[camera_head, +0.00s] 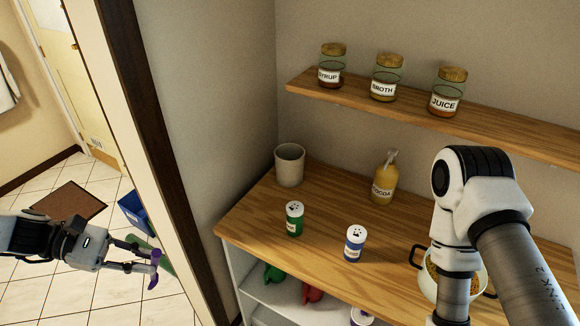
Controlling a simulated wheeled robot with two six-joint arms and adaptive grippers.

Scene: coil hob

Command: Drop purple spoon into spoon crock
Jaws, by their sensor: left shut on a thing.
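My left gripper (140,261) is at the left, shut on the purple spoon (154,270). It holds the spoon in the air, with the tiled floor behind it, to the left of the dark door frame edge. Only a small part of the spoon shows. A plain beige crock (289,165), which looks like the spoon crock, stands upright at the back left of the wooden counter. The spoon is well apart from it. My right arm comes in from the right over the counter; its gripper is not visible.
Green (294,218) and blue (354,243) shakers, a cocoa bottle (384,178) and a white pot (434,281) stand on the counter (330,195). Jars line the upper shelf (420,112). The dark frame edge (160,140) stands between my left gripper and the counter.

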